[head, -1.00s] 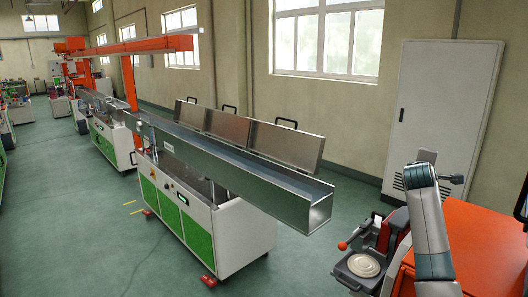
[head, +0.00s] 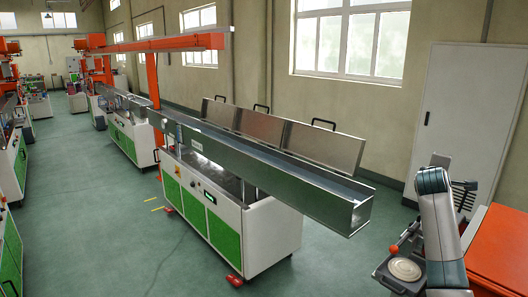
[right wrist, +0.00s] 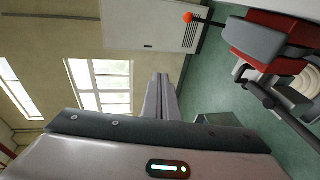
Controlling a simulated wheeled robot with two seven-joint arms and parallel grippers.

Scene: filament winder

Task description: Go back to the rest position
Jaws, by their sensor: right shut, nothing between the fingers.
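My right arm rises at the lower right of the head view, bent at a grey joint; its gripper is hidden or too unclear to tell there. In the right wrist view my right gripper (right wrist: 163,92) shows its pale fingers together, with nothing between them. It points toward the wall and windows and touches nothing that I can see. My left gripper is not in view.
A long metal trough (head: 270,165) with raised lids stands on a white and green cabinet (head: 270,238). At right are an orange machine (head: 497,245), a round beige disc (head: 404,269) and a tall grey cabinet (head: 455,110). Green floor (head: 110,235) is clear at left.

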